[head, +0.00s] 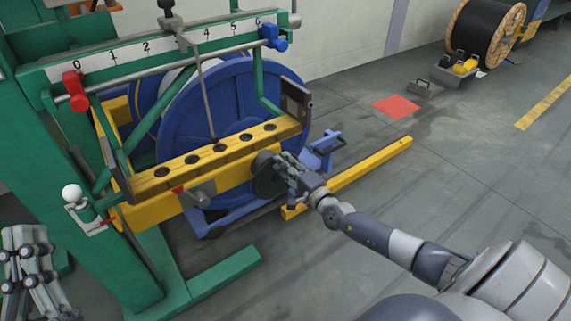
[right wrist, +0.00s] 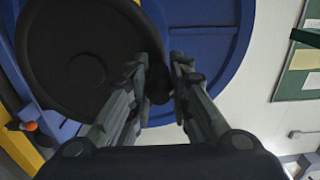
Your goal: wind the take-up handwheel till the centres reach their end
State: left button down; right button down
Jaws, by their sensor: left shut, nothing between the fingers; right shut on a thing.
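The take-up handwheel (head: 264,183) is a dark disc on the front of the yellow beam (head: 160,205). In the right wrist view the handwheel (right wrist: 75,55) fills the upper left, and its dark knob (right wrist: 159,84) sits between my fingers. My right gripper (head: 287,172) is shut on that knob at the wheel's right side; its fingers also show in the right wrist view (right wrist: 160,82). My left gripper (head: 27,245) is shut and empty at the lower left, away from the wheel. The blue reel (head: 235,105) stands behind the beam. I cannot make out the centres.
A green frame (head: 150,255) carries a scale (head: 160,48) with a red block (head: 75,90) and a blue block (head: 273,38). A yellow rail (head: 365,170) lies on the floor at the right. A black cable reel (head: 487,35) stands far back. The floor between is mostly clear.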

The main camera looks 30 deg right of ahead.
jog(key=shift+a, duration=0.15)
jog(key=c, duration=1.5)
grip_release()
jog(key=shift+o, duration=0.2)
jog(key=shift+s, duration=0.25)
jog(key=s, duration=1.1)
jog(key=shift+s+d, duration=0.2)
jog(key=shift+s, duration=0.05)
